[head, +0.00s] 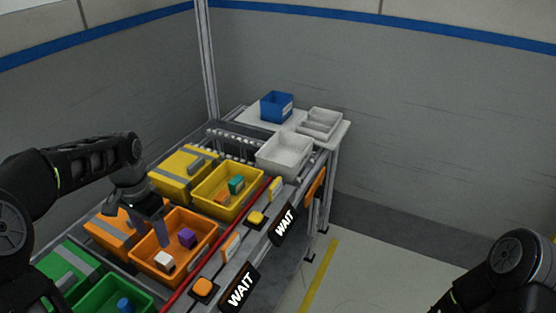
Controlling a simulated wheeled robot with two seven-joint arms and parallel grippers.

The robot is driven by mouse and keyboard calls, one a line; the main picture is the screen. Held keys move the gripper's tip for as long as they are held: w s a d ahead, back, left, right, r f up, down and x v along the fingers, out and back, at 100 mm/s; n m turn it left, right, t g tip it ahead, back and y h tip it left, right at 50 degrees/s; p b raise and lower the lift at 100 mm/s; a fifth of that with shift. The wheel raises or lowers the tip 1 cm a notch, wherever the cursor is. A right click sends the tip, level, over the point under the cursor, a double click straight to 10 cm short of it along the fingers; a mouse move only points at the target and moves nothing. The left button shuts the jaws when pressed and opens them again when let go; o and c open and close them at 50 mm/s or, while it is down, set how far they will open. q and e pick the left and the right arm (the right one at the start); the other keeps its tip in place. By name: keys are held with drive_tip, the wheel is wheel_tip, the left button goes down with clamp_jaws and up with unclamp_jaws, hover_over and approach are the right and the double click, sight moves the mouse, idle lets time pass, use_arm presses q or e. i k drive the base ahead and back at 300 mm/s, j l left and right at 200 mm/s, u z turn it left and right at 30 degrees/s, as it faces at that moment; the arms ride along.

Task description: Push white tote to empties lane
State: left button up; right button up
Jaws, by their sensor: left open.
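The white tote (284,154) sits on the rack near its far right end, beyond the yellow bin, and looks empty. My left gripper (150,240) is open and points down at the left side of the front orange bin (198,268). It is well to the left of the white tote. Whether its fingers touch the orange bin I cannot tell. My right arm shows at the lower right, but its gripper is out of the picture. No label reading empties lane can be made out; rollers (234,144) lie behind the white tote.
The front yellow bin (213,206) stands between my left gripper and the white tote. A blue bin (277,107) and a divided white tray (322,122) stand on the far shelf. Green bins are at lower left. WAIT signs (284,222) line the front rail. Floor at right is clear.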

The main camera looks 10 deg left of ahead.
sight(286, 153)
drive_tip(key=i+l, duration=0.65)
drive_tip(key=i, duration=0.2)
drive_tip(key=i+l, duration=0.7)
drive_tip(key=i+j, duration=0.05)
drive_tip(key=i, duration=0.05)
